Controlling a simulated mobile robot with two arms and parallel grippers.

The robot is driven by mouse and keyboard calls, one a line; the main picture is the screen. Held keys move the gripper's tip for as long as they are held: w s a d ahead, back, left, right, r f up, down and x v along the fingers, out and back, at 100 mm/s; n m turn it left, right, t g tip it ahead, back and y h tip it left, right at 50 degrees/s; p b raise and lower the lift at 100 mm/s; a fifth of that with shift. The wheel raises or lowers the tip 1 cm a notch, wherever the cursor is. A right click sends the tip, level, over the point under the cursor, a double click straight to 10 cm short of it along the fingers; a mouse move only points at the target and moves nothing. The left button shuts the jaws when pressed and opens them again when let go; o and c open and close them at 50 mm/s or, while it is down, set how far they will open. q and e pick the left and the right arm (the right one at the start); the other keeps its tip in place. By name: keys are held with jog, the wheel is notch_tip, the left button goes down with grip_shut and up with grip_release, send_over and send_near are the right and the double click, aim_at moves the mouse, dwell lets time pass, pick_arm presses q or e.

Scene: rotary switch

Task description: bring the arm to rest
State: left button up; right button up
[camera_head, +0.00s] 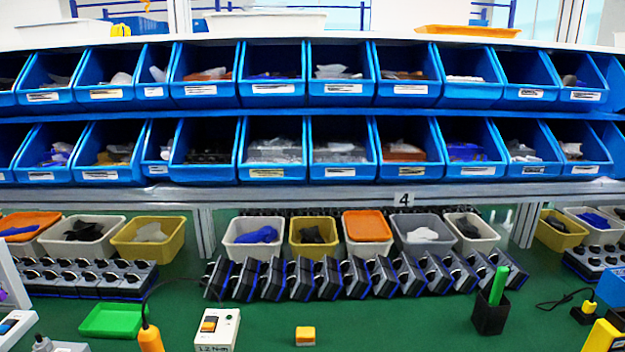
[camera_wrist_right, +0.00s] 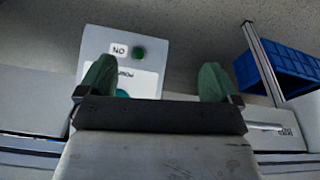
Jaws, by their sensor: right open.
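My right gripper (camera_wrist_right: 156,88) shows in the right wrist view with its two green fingertips wide apart. It is open and nothing is between the fingers. Behind the fingers is a white panel (camera_wrist_right: 93,42) with a green button (camera_wrist_right: 139,53) and a "NO" label. My left gripper is not in either view. On the green table (camera_head: 250,315) in the head view stands a white switch box (camera_head: 229,328) with an orange and dark rocker. A small orange and yellow block (camera_head: 305,336) is to its right.
Rows of blue bins (camera_head: 273,75) fill the shelves at the back. Grey, white and yellow bins (camera_head: 147,236) and a row of dark switch units (camera_head: 330,278) stand below. A green tray (camera_head: 111,320) and a black holder (camera_head: 489,317) are on the table. A blue crate (camera_wrist_right: 290,65) is at the wrist view's right.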

jog(key=s+d+f+g, duration=0.1)
jog(key=s+f, duration=0.3)
jog(key=f, duration=0.4)
jog(key=s+f, duration=0.3)
jog(key=f, duration=0.6)
jog(key=s+d+f+p, duration=0.1)
jog(key=s+d+f, duration=0.1)
jog(key=s+f, duration=0.5)
jog(key=s, duration=0.4)
jog(key=shift+s+f+g, duration=0.3)
jog(key=shift+s+g, duration=0.1)
jog(key=shift+d, duration=0.15)
